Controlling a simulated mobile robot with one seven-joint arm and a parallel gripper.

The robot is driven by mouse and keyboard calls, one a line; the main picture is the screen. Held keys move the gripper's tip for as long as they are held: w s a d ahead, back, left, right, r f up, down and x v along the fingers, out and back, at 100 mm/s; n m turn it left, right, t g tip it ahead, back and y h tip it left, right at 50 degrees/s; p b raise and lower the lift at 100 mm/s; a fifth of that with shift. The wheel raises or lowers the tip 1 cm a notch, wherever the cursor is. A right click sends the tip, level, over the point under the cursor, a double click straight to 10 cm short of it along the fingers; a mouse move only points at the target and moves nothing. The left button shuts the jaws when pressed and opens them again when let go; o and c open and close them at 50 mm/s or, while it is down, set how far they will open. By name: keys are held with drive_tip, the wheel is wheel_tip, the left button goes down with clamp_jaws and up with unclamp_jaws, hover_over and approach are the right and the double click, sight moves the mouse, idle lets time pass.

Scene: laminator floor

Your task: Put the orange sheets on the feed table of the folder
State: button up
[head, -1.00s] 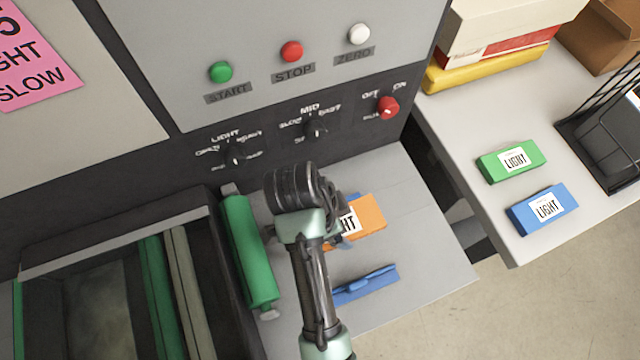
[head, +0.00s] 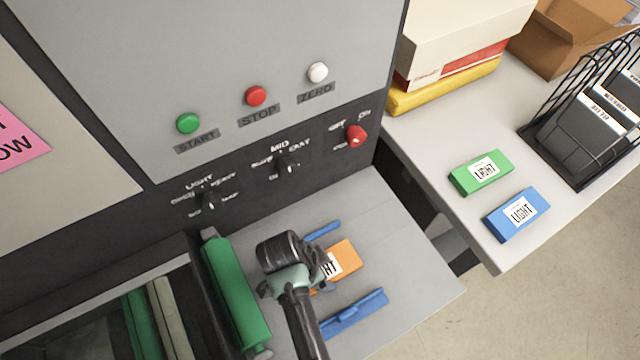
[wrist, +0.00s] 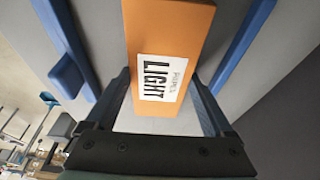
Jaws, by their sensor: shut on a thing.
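The orange sheets (head: 345,258) are a flat orange pack with a white LIGHT label. They are at the grey feed table (head: 425,285) of the folder, between two blue guides (head: 355,314). In the wrist view the orange sheets (wrist: 168,40) lie lengthwise between the fingers of my gripper (wrist: 170,105). My gripper (head: 318,275) is shut on their near end. My wrist hides part of the pack in the head view. I cannot tell whether the pack touches the table surface.
A green roller (head: 236,292) lies left of the feed table. Above are green, red and white buttons and a red switch (head: 356,136). On the side table (head: 470,232) are a green pack (head: 482,172), a blue pack (head: 517,214), boxes and a black wire rack (head: 585,130).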

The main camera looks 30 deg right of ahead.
drive_tip(key=shift+f, duration=0.1)
drive_tip(key=o, duration=1.4)
drive_tip(key=v, duration=1.2)
drive_tip(key=shift+b, duration=0.3)
